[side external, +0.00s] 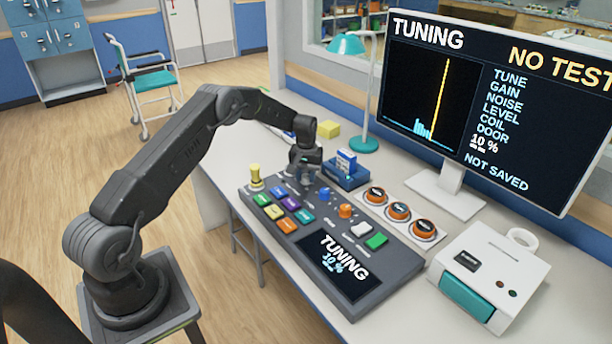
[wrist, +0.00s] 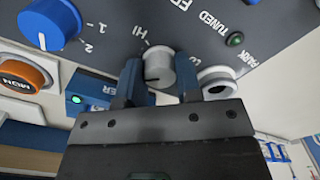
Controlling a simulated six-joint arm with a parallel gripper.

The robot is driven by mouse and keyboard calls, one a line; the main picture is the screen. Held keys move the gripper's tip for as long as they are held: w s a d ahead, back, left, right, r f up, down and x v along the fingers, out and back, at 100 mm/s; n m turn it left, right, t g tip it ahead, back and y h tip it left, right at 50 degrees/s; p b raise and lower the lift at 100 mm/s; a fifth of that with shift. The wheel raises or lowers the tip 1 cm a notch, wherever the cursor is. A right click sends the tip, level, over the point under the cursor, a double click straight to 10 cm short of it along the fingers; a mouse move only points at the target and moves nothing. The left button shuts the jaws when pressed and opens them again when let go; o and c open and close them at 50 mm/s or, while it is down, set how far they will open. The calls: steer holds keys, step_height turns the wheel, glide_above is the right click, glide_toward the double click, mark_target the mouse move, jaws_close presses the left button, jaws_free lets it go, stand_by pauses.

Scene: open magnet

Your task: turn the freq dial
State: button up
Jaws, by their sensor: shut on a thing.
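The freq dial (wrist: 158,68) is a round grey-white knob with a dark pointer mark, on the dark grey console panel between "HI" and "LO" lettering. The lettering above it is cut off by the frame edge. My gripper (wrist: 159,82) has its two dark fingers on either side of the dial and is shut on it. In the side view my gripper (side external: 305,180) is down at the far left part of the console (side external: 385,282) and hides the dial. The console display (side external: 338,262) reads "TUNING 10 %".
A blue knob (wrist: 50,24), a green "TUNED" light (wrist: 235,39) and a pale ring (wrist: 217,80) near "PARK" surround the dial. A blue box (side external: 346,174) stands close behind my gripper. Several orange buttons (side external: 398,211), a monitor (side external: 480,100) and a lamp (side external: 363,144) stand beyond.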

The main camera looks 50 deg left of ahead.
mark_target(306, 176)
steer(key=shift+m, duration=0.5)
stand_by(0.3)
steer(key=o, duration=0.9)
steer(key=shift+o, duration=0.2)
step_height(306, 176, up, 14)
